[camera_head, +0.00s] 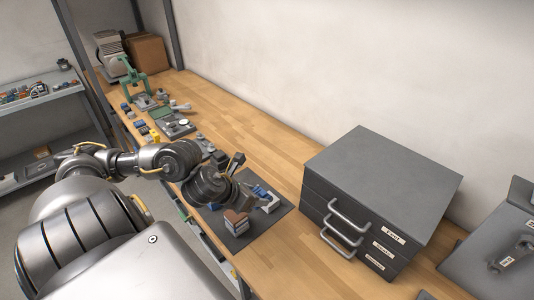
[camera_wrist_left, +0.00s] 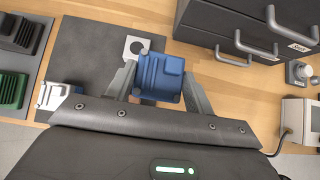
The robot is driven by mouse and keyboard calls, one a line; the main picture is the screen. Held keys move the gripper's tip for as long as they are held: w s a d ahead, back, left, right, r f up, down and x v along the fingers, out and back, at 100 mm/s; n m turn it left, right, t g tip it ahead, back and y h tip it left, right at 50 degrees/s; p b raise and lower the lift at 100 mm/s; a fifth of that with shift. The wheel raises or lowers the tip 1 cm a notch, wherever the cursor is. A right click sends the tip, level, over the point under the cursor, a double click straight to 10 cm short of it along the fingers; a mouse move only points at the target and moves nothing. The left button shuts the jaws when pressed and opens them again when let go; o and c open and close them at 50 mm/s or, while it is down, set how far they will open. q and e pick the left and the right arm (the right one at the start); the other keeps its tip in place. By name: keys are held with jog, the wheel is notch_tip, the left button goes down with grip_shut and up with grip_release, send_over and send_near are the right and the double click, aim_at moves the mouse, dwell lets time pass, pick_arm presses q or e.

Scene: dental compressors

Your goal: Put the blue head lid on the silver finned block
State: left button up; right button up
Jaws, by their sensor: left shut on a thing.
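The blue head lid (camera_wrist_left: 160,77) is between the two fingers of my left gripper (camera_wrist_left: 158,86) in the left wrist view. The gripper is shut on it. In the head view the lid (camera_head: 259,191) is a small blue patch beside my left gripper (camera_head: 250,192), over the dark mat. A silver block with a round hole in its top (camera_wrist_left: 135,46) stands on the mat just beyond the lid. It also shows in the head view (camera_head: 270,204); it looks like the silver finned block, but its fins are not clear. My right gripper is not in view.
The dark mat (camera_wrist_left: 82,45) lies on the wooden bench. A grey drawer unit (camera_head: 375,190) with protruding handles stands close on the right. A black finned part (camera_wrist_left: 18,33), a green part (camera_wrist_left: 12,90) and a smaller silver part (camera_wrist_left: 52,95) are at the left.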

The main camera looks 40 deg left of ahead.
aim_at(256, 190)
pick_arm(q)
jog(key=w+b, duration=0.1)
jog(key=w+a+f+b, duration=0.1)
jog(key=w+b, duration=0.1)
jog(key=b, duration=0.1)
jog(key=shift+a+f, duration=0.25)
jog(key=shift+f, duration=0.1)
jog(key=w+f, duration=0.1)
jog(key=w+a+f, duration=0.1)
jog(key=w+f, duration=0.1)
jog(key=w+a+f+b, duration=0.1)
jog(key=w+f, duration=0.1)
jog(key=shift+w+f, duration=0.1)
jog(key=shift+w, duration=0.05)
jog(key=shift+w+a+f, duration=0.2)
jog(key=shift+w+f, duration=0.25)
jog(key=shift+f, duration=0.15)
jog(key=shift+w+a+f, duration=0.1)
jog(key=shift+f, duration=1.45)
jog(key=shift+f+b, duration=0.2)
jog(key=shift+b, duration=0.2)
jog(key=o, duration=1)
jog(key=shift+o, duration=0.2)
